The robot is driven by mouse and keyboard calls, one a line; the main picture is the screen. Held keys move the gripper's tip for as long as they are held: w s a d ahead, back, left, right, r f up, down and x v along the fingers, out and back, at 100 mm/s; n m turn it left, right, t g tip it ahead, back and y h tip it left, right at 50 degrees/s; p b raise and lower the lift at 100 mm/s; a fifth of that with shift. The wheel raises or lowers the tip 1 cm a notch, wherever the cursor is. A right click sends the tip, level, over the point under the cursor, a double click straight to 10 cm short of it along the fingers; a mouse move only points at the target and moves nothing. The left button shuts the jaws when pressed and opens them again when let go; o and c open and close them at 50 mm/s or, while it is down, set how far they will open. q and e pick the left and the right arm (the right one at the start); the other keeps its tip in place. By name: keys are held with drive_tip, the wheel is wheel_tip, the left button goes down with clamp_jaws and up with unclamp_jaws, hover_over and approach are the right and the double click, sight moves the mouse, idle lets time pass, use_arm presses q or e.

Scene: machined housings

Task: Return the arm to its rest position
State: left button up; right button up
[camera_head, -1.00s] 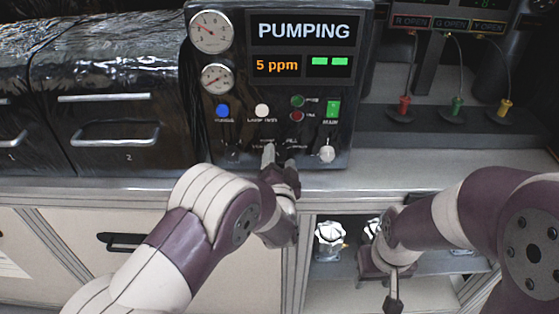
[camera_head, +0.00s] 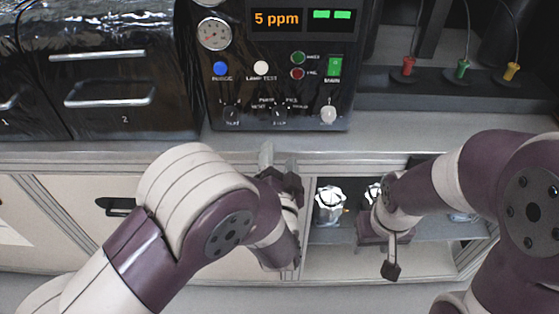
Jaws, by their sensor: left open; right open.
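My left gripper (camera_head: 279,162) is open and empty, in front of the counter edge, below the black control panel (camera_head: 228,98). Its fingers point up toward the panel and touch none of its knobs. My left arm (camera_head: 190,195) comes in from the lower left. My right gripper (camera_head: 391,268) is low at the right, in front of the open shelf, and points down. Its fingers are small and partly hidden by my own wrist. My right arm (camera_head: 425,190) comes in from the right edge.
The counter edge (camera_head: 100,160) runs across the view. Black drawers (camera_head: 110,93) are at the left. Red (camera_head: 408,66), green (camera_head: 463,68) and yellow (camera_head: 512,71) plugs stand at the back right.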

idle(0.4)
use_arm(q)
drive_tip(key=s+d+f+n+g+h, duration=0.1)
drive_tip(key=s+f+n+g+h, duration=0.2)
drive_tip(key=s+f+g, duration=0.7)
drive_tip(key=s+a+r+n+g+y, duration=0.1)
drive_tip(key=s+a+n+g, duration=0.2)
drive_tip(key=a, duration=0.6)
drive_tip(key=s+a+r+n+g+y, duration=0.2)
drive_tip(key=s+a+g, duration=0.1)
drive_tip(key=a, duration=0.7)
drive_tip(key=shift+n+g, duration=0.3)
drive_tip(key=shift+n, duration=0.1)
drive_tip(key=shift+w, duration=0.1)
